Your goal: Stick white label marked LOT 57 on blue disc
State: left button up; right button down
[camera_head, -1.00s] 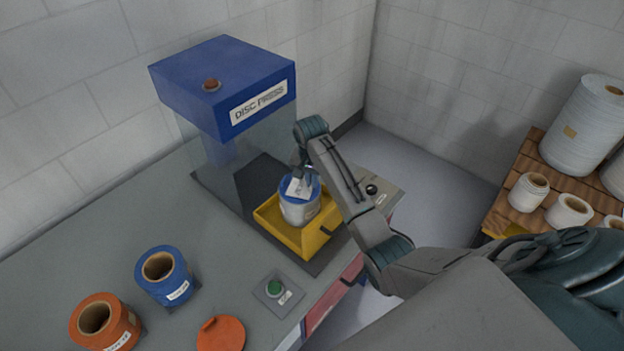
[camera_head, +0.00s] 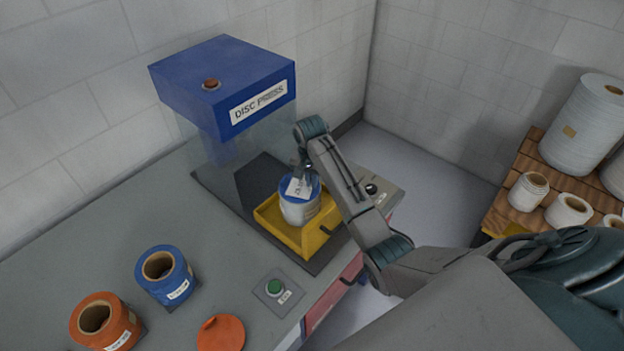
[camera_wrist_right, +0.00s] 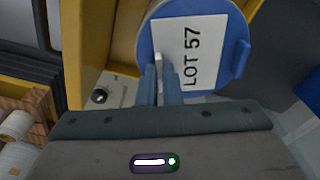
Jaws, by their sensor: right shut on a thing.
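The white label (camera_wrist_right: 205,55) marked LOT 57 lies over the face of the blue disc (camera_wrist_right: 146,45) in the right wrist view, with blue rim showing around it. The disc (camera_head: 313,185) sits on top of a pale roll (camera_head: 300,212) standing in the yellow tray of the press. My right gripper (camera_wrist_right: 160,78) is shut on the label's lower left edge, right at the disc; it also shows in the head view (camera_head: 305,174). I cannot tell whether the label touches the disc all over. My left gripper is not in view.
The blue disc press (camera_head: 222,85) stands behind the yellow tray (camera_head: 312,240). A blue roll (camera_head: 178,285), an orange roll (camera_head: 122,325), an orange disc (camera_head: 222,335) and a green button (camera_head: 274,287) are on the grey bench. Pale rolls stand on a wooden pallet (camera_head: 522,215) at right.

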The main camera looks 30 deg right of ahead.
jog(key=shift+s+f, duration=0.1)
jog(key=shift+f, duration=0.05)
jog(key=c, duration=1.5)
grip_release()
jog(key=o, duration=0.5)
jog(key=shift+r, duration=3.55)
